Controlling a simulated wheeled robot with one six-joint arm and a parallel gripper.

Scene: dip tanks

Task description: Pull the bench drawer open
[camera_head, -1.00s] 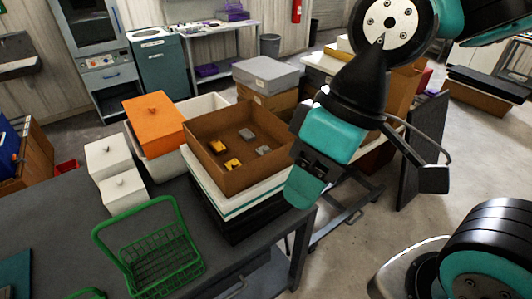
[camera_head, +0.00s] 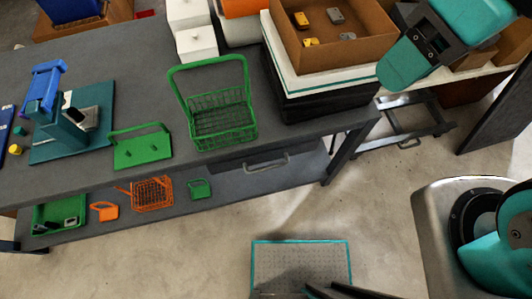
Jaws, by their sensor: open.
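The grey bench (camera_head: 90,75) stands across the left and middle of the view. Its drawer (camera_head: 235,163) sits under the front edge of the top, right of the middle, and looks shut. A pale bar handle (camera_head: 265,163) shows on the drawer's front. My gripper (camera_head: 410,60), teal and black, shows in part at the upper right, cut off by the top edge. It is open, with nothing seen in it, above and right of the handle and well apart from it.
A green wire basket (camera_head: 222,120) stands on the bench above the drawer. A brown box (camera_head: 350,55) with small blocks sits on stacked trays (camera_head: 290,75). Orange and green baskets (camera_head: 153,193) lie on the lower shelf.

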